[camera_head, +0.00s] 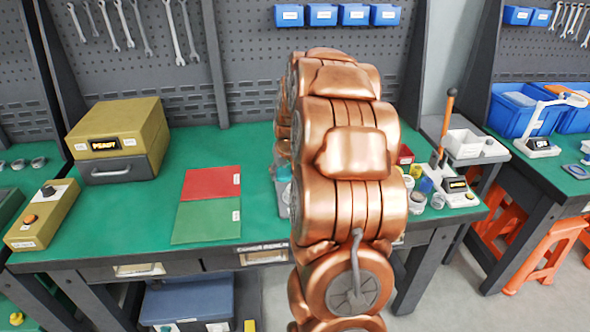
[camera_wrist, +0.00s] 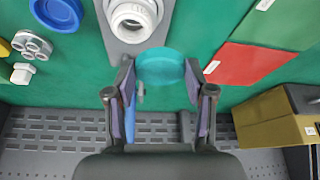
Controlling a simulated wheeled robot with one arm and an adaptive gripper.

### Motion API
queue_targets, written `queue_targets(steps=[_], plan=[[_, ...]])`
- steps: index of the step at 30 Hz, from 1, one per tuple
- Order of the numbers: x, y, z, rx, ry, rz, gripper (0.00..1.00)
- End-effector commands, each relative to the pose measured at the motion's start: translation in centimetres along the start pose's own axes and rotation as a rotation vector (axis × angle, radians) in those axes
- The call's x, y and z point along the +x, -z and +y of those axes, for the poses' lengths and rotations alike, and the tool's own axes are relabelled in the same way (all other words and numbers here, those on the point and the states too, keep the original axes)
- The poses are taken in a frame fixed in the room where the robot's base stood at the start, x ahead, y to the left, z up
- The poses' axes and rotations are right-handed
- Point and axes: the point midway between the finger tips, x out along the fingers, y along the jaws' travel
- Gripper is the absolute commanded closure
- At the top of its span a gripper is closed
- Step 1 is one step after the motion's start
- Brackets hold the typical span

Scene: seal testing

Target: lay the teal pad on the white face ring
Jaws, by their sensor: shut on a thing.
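The teal pad (camera_wrist: 160,64) is a thin round disc between my fingertips in the wrist view. My gripper (camera_wrist: 159,72) is shut on its two sides. The white face ring (camera_wrist: 133,18) sits on a grey block (camera_wrist: 125,50) at the top of the wrist view, slightly left of the pad. The pad is beside the ring in the picture, not over its opening. Its height above the green bench cannot be told. In the head view my copper arm hides the gripper and the ring; only a bit of teal shows at its left edge.
Red (camera_head: 212,182) and green (camera_head: 207,220) sheets lie left of my arm on the bench. A yellow case (camera_head: 115,140) stands further left. A lever press (camera_head: 443,170) and small jars are right. A blue cap (camera_wrist: 56,12) and metal nuts (camera_wrist: 32,44) lie left in the wrist view.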

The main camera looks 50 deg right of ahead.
Motion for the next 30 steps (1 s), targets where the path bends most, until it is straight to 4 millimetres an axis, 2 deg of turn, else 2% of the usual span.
queue_targets(steps=[1, 3, 6, 14, 30], plan=[[-0.2, 0.0, 1.3, 0.016, -0.007, 0.001, 0.78], [-0.4, -0.1, 2.4, 0.029, -0.013, 0.001, 0.78], [-0.5, -0.2, 3.3, 0.038, -0.018, 0.000, 0.78], [0.2, -0.5, 3.4, 0.039, -0.018, -0.002, 0.78], [3.6, -2.0, 3.4, 0.038, -0.017, -0.002, 0.78]])
